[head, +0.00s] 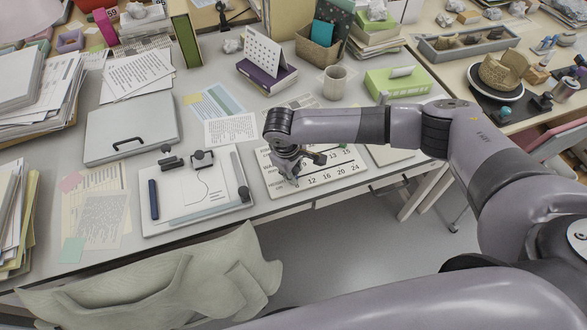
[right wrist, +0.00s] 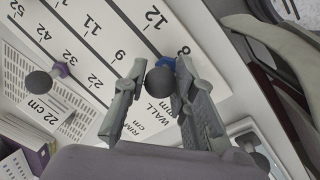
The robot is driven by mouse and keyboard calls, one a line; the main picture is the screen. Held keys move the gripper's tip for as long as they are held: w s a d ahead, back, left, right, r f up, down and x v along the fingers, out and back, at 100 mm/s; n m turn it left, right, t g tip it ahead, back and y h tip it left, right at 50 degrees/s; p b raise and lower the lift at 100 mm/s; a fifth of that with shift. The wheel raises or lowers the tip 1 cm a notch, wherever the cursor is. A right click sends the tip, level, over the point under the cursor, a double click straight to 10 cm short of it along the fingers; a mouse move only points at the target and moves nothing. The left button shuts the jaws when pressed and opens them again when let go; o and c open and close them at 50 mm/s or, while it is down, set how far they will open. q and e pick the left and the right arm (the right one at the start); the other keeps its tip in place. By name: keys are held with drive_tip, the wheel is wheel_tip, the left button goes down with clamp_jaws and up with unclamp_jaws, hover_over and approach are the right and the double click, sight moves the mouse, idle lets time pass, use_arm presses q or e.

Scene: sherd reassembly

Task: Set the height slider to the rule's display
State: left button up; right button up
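The white scale board (head: 345,172) lies at the table's front edge, with printed rows of numbers. It fills much of the right wrist view (right wrist: 105,50). A slider with a blue base and a round black knob (right wrist: 160,78) sits near the 8 and 12 of the outer row. My right gripper (head: 290,168) points down over the board's left part. In the right wrist view its fingertips (right wrist: 161,72) are on both sides of this knob and appear to touch it. A white display (right wrist: 40,110) reads 22 cm, beside a purple-based black knob (right wrist: 40,82). My left gripper is not in view.
A drawing board (head: 195,195) with a dark blue pen lies left of the scale board. A purple desk calendar (head: 267,75), a mug (head: 335,82) and a green box (head: 398,84) stand behind. A cloth bag (head: 170,280) hangs before the table.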

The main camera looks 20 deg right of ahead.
clamp_jaws()
idle(0.3)
drive_tip(key=d+p, duration=0.3)
drive_tip(key=d, duration=0.5)
drive_tip(key=shift+w+d+r+p, duration=0.1)
drive_tip(key=shift+w+d+p, duration=0.05)
drive_tip(key=shift+d+p, duration=0.15)
drive_tip(key=shift+d, duration=0.3)
drive_tip(key=shift+a, duration=0.1)
drive_tip(key=o, duration=0.6)
unclamp_jaws()
drive_tip(key=shift+c, duration=0.2)
